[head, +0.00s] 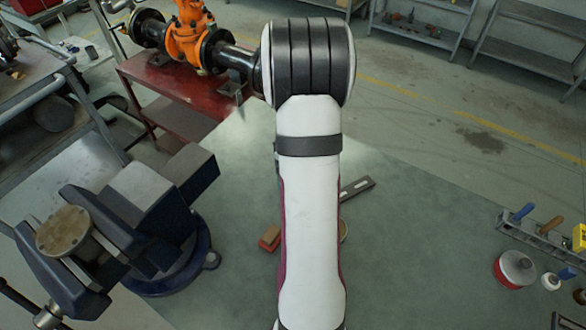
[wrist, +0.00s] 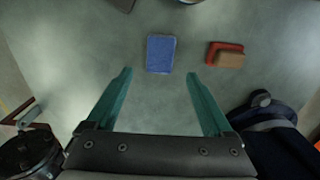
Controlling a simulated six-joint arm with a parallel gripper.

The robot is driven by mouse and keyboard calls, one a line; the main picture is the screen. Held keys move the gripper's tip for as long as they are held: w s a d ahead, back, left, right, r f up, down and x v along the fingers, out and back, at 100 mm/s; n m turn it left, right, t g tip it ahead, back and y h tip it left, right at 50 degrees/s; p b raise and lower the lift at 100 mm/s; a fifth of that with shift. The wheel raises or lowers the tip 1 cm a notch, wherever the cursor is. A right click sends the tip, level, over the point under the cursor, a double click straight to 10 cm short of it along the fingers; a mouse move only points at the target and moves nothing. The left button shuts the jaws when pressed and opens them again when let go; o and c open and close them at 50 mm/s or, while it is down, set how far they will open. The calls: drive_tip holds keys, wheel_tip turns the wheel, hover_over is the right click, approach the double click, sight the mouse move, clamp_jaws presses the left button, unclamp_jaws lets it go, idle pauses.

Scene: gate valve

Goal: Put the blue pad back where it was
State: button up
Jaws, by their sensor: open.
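The blue pad (wrist: 161,53) lies flat on the grey-green bench top in the wrist view, near the upper middle. My gripper (wrist: 159,77) is open, its two teal fingers spread wide. The pad lies just beyond the fingertips, between their lines, and nothing is held. In the head view my white arm covers the middle of the bench, and neither the pad nor my gripper shows there.
A red and brown block (wrist: 226,54) lies right of the pad; it also shows in the head view (head: 270,238). A vise (head: 150,220) stands at left, an orange valve (head: 190,38) behind.

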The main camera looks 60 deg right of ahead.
drive_tip(key=w+a+r+m, duration=0.1)
drive_tip(key=w+a+r, duration=0.2)
drive_tip(key=a+r, duration=0.8)
drive_tip(key=s+a+r+m, duration=0.1)
drive_tip(key=s+a, duration=0.3)
drive_tip(key=a, duration=0.3)
drive_tip(key=s+a+m+y, duration=0.1)
drive_tip(key=s+a+m, duration=0.1)
drive_tip(key=a, duration=0.6)
drive_tip(key=s+a+r+m, duration=0.1)
drive_tip(key=s+a, duration=0.4)
drive_tip(key=a, duration=0.2)
drive_tip(key=shift+s+a+r+m+y, duration=0.3)
drive_tip(key=shift+a+y, duration=0.1)
